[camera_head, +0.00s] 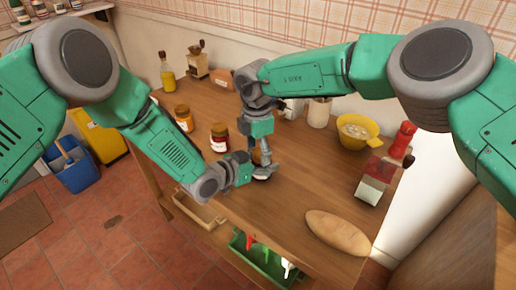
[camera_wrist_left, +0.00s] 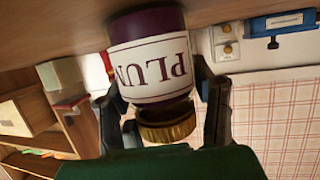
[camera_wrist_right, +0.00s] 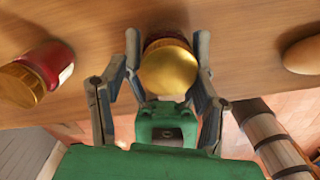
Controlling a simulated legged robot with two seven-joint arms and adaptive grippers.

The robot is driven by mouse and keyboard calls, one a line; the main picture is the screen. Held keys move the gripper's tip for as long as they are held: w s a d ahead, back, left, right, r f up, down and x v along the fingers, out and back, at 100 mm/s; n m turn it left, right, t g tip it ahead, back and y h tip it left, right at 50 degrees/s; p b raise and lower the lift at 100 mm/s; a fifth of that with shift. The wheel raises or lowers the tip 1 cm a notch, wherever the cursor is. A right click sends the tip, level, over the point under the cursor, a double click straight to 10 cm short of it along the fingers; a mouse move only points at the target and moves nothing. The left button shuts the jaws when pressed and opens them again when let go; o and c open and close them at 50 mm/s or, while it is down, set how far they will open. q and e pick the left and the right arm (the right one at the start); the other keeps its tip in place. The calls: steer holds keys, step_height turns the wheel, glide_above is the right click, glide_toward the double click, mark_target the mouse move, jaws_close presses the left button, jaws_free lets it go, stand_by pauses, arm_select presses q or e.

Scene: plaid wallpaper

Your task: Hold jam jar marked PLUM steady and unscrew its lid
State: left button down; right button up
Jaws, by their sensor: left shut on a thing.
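The jam jar marked PLUM (camera_wrist_left: 152,60) shows in the left wrist view, upside down in the picture, with a dark purple body, white label and gold lid (camera_wrist_left: 166,122). My left gripper (camera_wrist_left: 157,95) is shut on its body, one finger on each side. In the right wrist view the gold lid (camera_wrist_right: 168,70) is seen from above. My right gripper (camera_wrist_right: 163,85) is over it with its fingers apart; exact contact with the lid is hard to tell. In the head view both grippers meet at the jar, and my right gripper (camera_head: 264,155) mostly hides it.
Two other lidded jars, one orange (camera_head: 184,118) and one red (camera_head: 219,140), stand left of the grippers. An oil bottle (camera_head: 167,78) stands at the back.

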mark_target(258, 152)
arm_select(q)
steer(key=shift+s+f, duration=0.15)
arm_select(e)
steer(key=c, duration=0.8)
steer(key=o, duration=1.3)
steer(key=shift+a, duration=0.1)
steer(key=shift+c, duration=0.2)
step_height(258, 152, up, 4)
steer(key=shift+r, duration=0.25)
steer(key=shift+c, duration=0.3)
arm_select(q)
steer(key=shift+a, duration=0.1)
arm_select(e)
steer(key=r, duration=0.1)
steer(key=d+r, duration=0.1)
steer(key=r, duration=0.1)
steer(key=shift+s+d+r, duration=0.1)
step_height(258, 152, down, 8)
steer(key=shift+r, duration=0.1)
